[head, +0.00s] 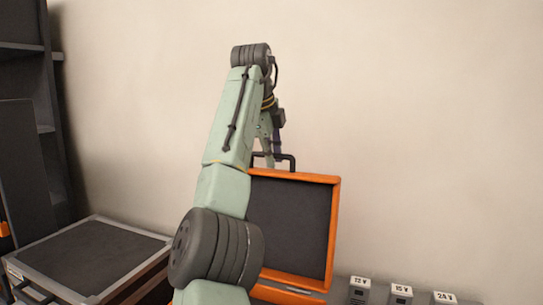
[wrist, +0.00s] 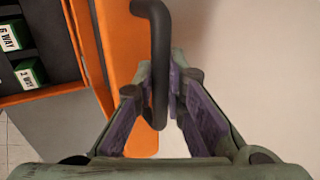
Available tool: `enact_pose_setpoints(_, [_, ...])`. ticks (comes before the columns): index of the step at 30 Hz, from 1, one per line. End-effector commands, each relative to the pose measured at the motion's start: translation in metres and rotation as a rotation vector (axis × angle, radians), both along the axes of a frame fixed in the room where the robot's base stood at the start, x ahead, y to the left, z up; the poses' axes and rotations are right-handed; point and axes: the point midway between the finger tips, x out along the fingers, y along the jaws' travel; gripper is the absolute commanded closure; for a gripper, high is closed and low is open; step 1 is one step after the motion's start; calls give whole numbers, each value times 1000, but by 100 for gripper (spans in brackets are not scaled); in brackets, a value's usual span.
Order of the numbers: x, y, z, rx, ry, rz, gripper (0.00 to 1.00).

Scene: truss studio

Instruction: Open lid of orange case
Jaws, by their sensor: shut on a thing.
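The orange case's lid (head: 334,225) stands raised in the head view, its dark lining (head: 290,222) facing me. My own arm covers its left side. A black handle (head: 289,160) sticks up from its top edge. In the wrist view the handle (wrist: 159,45) runs between the purple-padded fingers of my gripper (wrist: 163,90), which is shut on it. The orange shell (wrist: 120,50) lies just left of the handle. In the head view my gripper (head: 270,150) is at the handle, partly hidden by the arm. The case's base is mostly out of the head view.
A black-topped, metal-edged box (head: 90,258) stands at left beside a dark shelf (head: 28,100). Small blocks marked 12 V (head: 360,288), 15 V (head: 401,293) and 24 V (head: 444,297) stand at lower right. Green labelled boxes (wrist: 30,73) sit in a dark orange-edged compartment.

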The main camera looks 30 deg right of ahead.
Motion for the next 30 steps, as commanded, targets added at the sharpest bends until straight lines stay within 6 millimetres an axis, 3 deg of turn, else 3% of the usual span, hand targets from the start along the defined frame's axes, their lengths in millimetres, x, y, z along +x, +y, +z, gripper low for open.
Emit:
enact_pose_setpoints(5, [0,1,-2,3,6,3,100])
enact_pose_setpoints(6, [0,1,-2,3,6,3,86])
enact_pose_setpoints(15, [0,1,-1,1,3,1,68])
enact_pose_setpoints(30, [2,0,-1,-5,-3,2,68])
